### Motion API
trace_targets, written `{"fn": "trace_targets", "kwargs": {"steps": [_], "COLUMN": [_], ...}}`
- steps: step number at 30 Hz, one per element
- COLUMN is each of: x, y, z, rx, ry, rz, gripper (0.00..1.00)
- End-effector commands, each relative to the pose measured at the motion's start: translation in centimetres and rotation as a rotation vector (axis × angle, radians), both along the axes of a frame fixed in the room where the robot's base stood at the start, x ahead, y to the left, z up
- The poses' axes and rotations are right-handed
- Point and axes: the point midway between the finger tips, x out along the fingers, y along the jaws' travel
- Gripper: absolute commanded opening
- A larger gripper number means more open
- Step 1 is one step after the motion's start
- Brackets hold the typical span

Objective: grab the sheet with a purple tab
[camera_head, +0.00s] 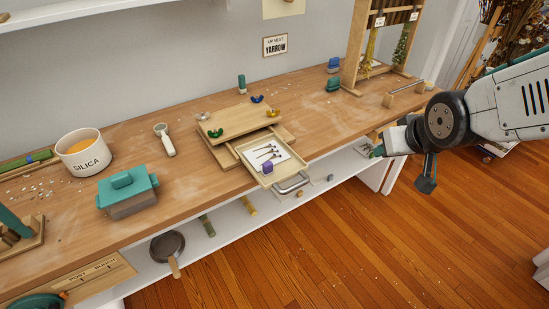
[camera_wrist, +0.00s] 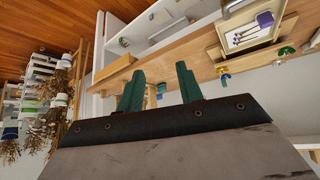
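The white sheet (camera_head: 261,150) with a purple tab (camera_head: 267,166) lies in the pulled-out drawer (camera_head: 265,181) of a small wooden chest. Dark sprig-like marks show on the sheet. In the wrist view the sheet (camera_wrist: 240,40) and its purple tab (camera_wrist: 265,19) are at the upper right, inside the drawer. My gripper (camera_head: 376,151) is to the right of the drawer, near the bench's front edge, well apart from the sheet. In the wrist view its green fingers (camera_wrist: 160,88) stand apart with nothing between them.
The drawer's metal handle (camera_head: 291,183) projects past the bench's front edge. A wooden drying rack (camera_head: 355,45) stands at the back right. A silica tub (camera_head: 84,153) and a teal-lidded box (camera_head: 127,190) stand left.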

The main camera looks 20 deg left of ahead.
Motion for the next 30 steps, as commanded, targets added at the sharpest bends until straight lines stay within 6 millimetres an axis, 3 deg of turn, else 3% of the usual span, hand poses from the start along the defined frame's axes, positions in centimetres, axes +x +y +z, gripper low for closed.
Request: {"fn": "trace_targets", "kwargs": {"steps": [1,5,9,12,15,20,30], "x": [1.1,2.9,2.6,1.5,0.5,-0.4,1.8], "y": [2.9,10.0,17.1,20.9,23.4,25.2,27.9], "z": [-1.9,-5.4,-9.1,-11.3,-12.7,-13.7,-15.0], "rx": [0.017,0.09,0.186,0.25,0.302,0.345,0.352], "ry": [-0.034,-0.157,-0.27,-0.329,-0.372,-0.406,-0.413], "rz": [0.054,0.177,0.302,0.37,0.417,0.449,0.452], "gripper": [0.36,0.36,0.36,0.36,0.36,0.36,0.36]}}
